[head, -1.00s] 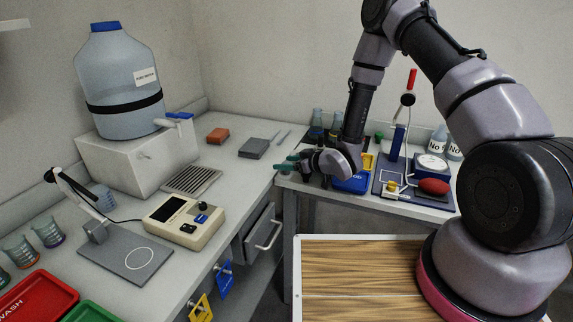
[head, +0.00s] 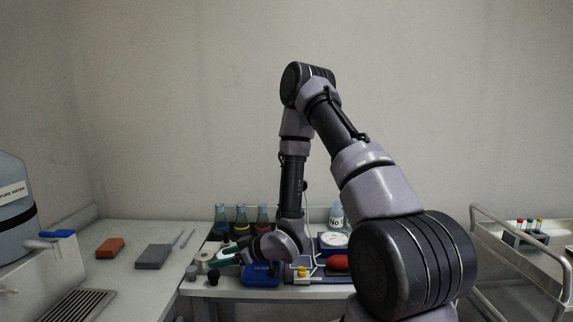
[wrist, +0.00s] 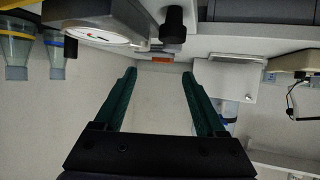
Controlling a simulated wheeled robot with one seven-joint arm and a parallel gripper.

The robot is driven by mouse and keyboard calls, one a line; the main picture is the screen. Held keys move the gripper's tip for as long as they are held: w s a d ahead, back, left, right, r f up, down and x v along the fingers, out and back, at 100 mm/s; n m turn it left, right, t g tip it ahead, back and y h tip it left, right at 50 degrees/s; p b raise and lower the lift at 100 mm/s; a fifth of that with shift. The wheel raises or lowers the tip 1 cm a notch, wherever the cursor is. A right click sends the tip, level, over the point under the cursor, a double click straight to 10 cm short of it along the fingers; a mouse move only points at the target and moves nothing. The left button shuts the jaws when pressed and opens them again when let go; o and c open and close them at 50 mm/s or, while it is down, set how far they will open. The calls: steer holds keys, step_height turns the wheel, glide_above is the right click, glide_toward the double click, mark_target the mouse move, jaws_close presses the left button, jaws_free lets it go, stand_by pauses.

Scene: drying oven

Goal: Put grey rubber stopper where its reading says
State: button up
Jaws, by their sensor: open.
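A small grey stopper-like piece (head: 191,271) stands at the left front of the back bench in the head view. A black stopper (head: 213,277) stands just to its right. My gripper (head: 222,257) is low over this bench, behind and to the right of both, with its green fingers pointing left. In the wrist view, which looks upside down, my gripper (wrist: 158,74) is open with nothing between its fingers. A dark stopper-like piece (wrist: 174,25) shows beyond the fingertips there. I cannot read any reading for the grey stopper.
Several flasks (head: 241,220) stand behind my gripper. An orange block (head: 110,247) and a grey block (head: 153,257) lie on the left bench. A trolley (head: 540,262) with a tube rack is far right.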

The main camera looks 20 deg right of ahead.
steer(key=w+d+r+m+h, duration=0.1)
steer(key=d+r+m+h, duration=0.25)
steer(key=d+r, duration=0.6)
steer(key=w+d+r+m+h, duration=0.25)
steer(key=d+r+h, duration=0.3)
steer(key=r, duration=0.65)
steer(key=s+d+r+m, duration=0.4)
steer(key=s+r+m, duration=0.1)
steer(key=s+r, duration=0.65)
steer(key=s+a+r+m, duration=0.1)
steer(key=s+r, duration=0.1)
steer(key=s, duration=0.4)
steer(key=s+r+m+g+y, duration=0.1)
steer(key=s+r+m, duration=0.1)
steer(key=s, duration=0.5)
steer(key=shift+s+a+r, duration=0.3)
steer(key=shift+a+r, duration=0.05)
steer(key=shift+a, duration=0.05)
